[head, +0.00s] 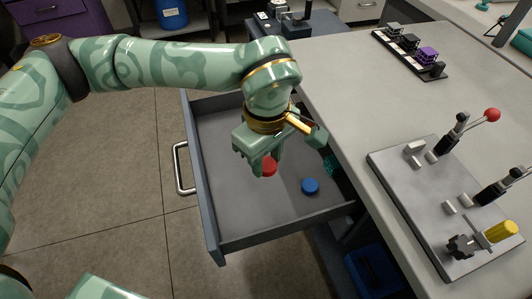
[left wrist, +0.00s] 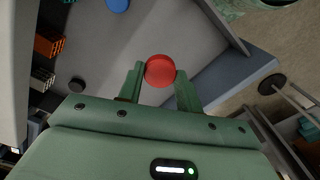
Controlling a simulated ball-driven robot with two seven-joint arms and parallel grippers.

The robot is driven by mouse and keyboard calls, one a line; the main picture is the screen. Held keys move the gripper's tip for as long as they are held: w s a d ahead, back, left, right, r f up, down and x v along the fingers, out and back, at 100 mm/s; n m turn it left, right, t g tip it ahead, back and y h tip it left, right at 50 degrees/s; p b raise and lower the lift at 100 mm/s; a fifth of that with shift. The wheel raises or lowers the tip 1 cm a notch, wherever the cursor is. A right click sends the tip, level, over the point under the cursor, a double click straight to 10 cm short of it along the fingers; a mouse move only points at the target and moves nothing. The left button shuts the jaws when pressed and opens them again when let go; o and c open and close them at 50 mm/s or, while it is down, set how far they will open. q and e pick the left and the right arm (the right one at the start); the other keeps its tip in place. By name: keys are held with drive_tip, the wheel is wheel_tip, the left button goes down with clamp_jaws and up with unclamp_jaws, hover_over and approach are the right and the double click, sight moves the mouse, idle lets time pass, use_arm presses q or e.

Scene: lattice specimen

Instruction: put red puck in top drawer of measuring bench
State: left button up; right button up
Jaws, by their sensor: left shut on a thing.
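The red puck (head: 269,166) is held between the fingers of my left gripper (head: 268,165). In the left wrist view the red puck (left wrist: 160,71) sits between the two green fingertips (left wrist: 160,80). The top drawer (head: 225,215) of the measuring bench (head: 350,80) is pulled open, and my left gripper is over its inside. I cannot tell whether the puck touches the drawer floor. A blue puck (head: 310,186) lies in the drawer to the right of the red one; it also shows in the left wrist view (left wrist: 118,4). My right gripper is not in view.
A fixture plate with red-knobbed and yellow-handled clamps (head: 420,200) stands on the bench. A rack of dark and purple lattice cubes (head: 410,50) is farther back. The drawer's left part is bare. A blue bin (head: 375,270) sits below the bench.

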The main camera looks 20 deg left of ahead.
use_arm(q)
drive_tip(key=w+a+f+b, duration=0.1)
drive_tip(key=w+f, duration=0.1)
drive_tip(key=w+a+f+b, duration=0.1)
drive_tip(key=w+a+f, duration=0.1)
drive_tip(key=w+f, duration=0.1)
drive_tip(key=w+a+f+b, duration=0.2)
drive_tip(key=w, duration=0.1)
drive_tip(key=shift+w+f, duration=0.1)
drive_tip(key=shift+f, duration=0.15)
drive_tip(key=shift+w+a+f+b, duration=0.3)
drive_tip(key=shift+w+f+b, duration=0.1)
drive_tip(key=shift+f, duration=0.05)
drive_tip(key=f+b, duration=0.1)
drive_tip(key=f, duration=0.1)
drive_tip(key=f+b, duration=0.1)
drive_tip(key=shift+w+a+f, duration=0.1)
drive_tip(key=shift+w+f, duration=0.1)
drive_tip(key=shift+f, duration=0.15)
drive_tip(key=shift+r, duration=0.25)
drive_tip(key=o, duration=1)
drive_tip(key=shift+f, duration=0.15)
drive_tip(key=shift+o, duration=0.2)
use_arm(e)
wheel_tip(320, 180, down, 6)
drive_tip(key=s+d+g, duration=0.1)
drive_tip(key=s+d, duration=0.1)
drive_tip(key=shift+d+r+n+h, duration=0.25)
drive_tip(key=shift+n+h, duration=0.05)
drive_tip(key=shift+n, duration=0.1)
